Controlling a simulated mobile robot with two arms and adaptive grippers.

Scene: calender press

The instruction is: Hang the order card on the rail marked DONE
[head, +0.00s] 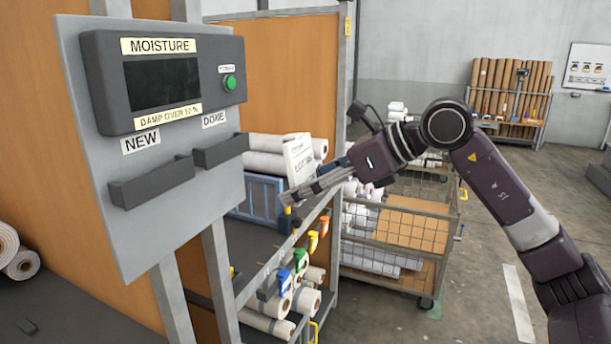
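The order card (299,161), white with dark print, stands upright and slightly tilted to the right of the grey panel. My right gripper (304,190) comes in from the right, its fingers closed at the card's lower edge, and holds it. The dark rail marked DONE (220,151) is on the panel, to the left of the card and apart from it. The rail marked NEW (151,185) is further left and lower in the picture. No card shows on either rail. My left gripper is not in view.
The moisture box (162,82) with a green button sits above the rails. Below the card is a shelf with a blue crate (262,198), paper rolls and coloured clips. A wire cart (400,235) stands behind. Open floor lies to the right.

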